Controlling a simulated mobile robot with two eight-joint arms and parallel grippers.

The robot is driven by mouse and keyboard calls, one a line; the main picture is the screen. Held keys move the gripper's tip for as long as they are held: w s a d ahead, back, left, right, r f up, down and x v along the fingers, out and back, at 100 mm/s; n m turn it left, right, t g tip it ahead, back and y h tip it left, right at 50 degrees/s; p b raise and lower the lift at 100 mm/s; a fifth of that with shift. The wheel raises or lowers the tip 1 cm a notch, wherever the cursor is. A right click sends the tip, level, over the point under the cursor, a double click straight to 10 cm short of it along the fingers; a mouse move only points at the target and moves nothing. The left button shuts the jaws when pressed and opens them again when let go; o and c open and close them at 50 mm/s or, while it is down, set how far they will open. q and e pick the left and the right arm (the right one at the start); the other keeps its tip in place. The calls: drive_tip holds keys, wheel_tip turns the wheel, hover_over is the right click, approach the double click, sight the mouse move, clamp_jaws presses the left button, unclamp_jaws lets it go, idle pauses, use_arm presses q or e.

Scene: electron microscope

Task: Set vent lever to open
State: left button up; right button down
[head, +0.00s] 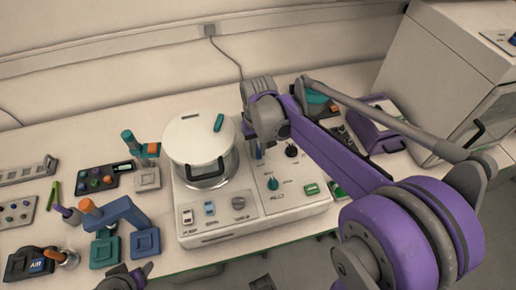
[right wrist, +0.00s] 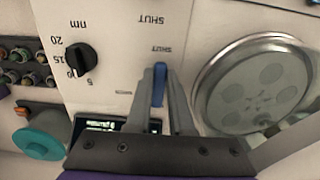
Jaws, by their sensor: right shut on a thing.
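The vent lever, a slim blue handle (right wrist: 159,84), stands upright in the right wrist view on a white panel with upside-down SHUT lettering above it. My right gripper (right wrist: 160,100) has its two grey fingers on either side of the lever and is shut on it. In the head view my right gripper (head: 258,145) reaches down over the white machine's panel (head: 290,195), and the lever is mostly hidden beneath it. My left gripper (head: 125,279) is at the bottom edge of the head view, cut off; its jaw opening is unclear.
A black knob (right wrist: 81,59) with a scale sits left of the lever in the wrist view; a round glass-topped chamber (right wrist: 255,85) is right. In the head view, a white-lidded drum (head: 195,140) stands beside the panel. Small tools and blocks crowd the bench's left side.

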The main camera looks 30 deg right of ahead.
drive_tip(key=shift+d, duration=0.15)
drive_tip(key=n, duration=0.2)
drive_tip(key=d+n, duration=0.1)
drive_tip(key=n, duration=0.1)
drive_tip(key=d+n, duration=0.1)
drive_tip(key=shift+n, duration=0.4)
drive_tip(key=n, duration=0.1)
drive_tip(key=d+n, duration=0.1)
drive_tip(key=n, duration=0.1)
drive_tip(key=shift+w+d, duration=0.1)
drive_tip(key=shift+w, duration=0.2)
drive_tip(key=shift+w+d+n, duration=0.15)
drive_tip(key=shift+d+n, duration=0.05)
drive_tip(key=shift+n, duration=0.55)
drive_tip(key=shift+w+d+n, duration=0.15)
drive_tip(key=shift+d+n, duration=0.05)
drive_tip(key=shift+n, duration=0.55)
drive_tip(key=c, duration=0.8)
unclamp_jaws()
